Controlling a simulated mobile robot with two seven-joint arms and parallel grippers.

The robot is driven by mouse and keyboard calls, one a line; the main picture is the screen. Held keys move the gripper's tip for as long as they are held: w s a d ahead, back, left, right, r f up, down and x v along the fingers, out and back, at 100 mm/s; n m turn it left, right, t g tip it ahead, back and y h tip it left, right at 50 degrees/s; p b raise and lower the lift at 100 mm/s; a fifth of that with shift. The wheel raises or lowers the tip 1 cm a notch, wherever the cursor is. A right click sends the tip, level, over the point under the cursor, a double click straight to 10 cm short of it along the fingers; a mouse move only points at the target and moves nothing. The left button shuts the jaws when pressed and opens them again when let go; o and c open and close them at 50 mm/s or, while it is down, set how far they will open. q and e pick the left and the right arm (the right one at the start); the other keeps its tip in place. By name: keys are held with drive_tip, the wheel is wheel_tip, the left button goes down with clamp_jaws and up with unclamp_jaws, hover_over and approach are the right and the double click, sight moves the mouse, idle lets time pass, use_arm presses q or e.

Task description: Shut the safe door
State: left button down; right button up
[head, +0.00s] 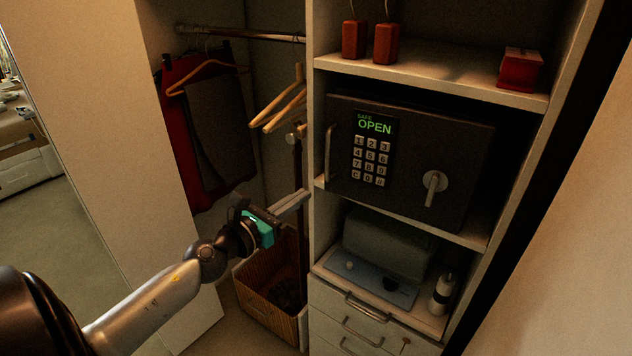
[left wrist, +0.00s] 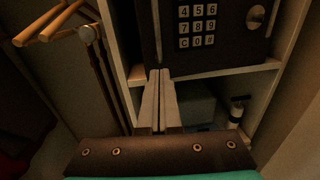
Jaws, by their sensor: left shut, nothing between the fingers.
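The dark safe (head: 405,165) sits on the middle shelf of the cabinet in the head view. Its door front carries a keypad, a round silver knob with a lever (head: 434,185) and a display (head: 375,124) reading "SAFE OPEN". The door looks about flush with the safe; whether a gap is left I cannot tell. A bar handle (head: 329,153) is on its left edge. My left gripper (head: 302,197) is shut and empty, below and left of the safe, apart from it. In the left wrist view its fingers (left wrist: 161,80) point towards the safe door (left wrist: 213,45). My right gripper is not in view.
Wooden hangers (head: 282,105) and a hanging red garment (head: 190,120) are left of the cabinet. A wicker basket (head: 268,312) stands below my left gripper. Red boxes stand on the top shelf (head: 440,79). A grey item and a white bottle (head: 442,293) are on the lower shelf.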

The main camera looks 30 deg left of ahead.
sight(326, 180)
use_arm(q)
drive_tip(key=shift+w+d+p, duration=0.2)
drive_tip(key=shift+w, duration=1.25)
drive_tip(key=shift+w+d+p, duration=0.15)
drive_tip(key=shift+w+p, duration=0.05)
drive_tip(key=shift+w, duration=1.2)
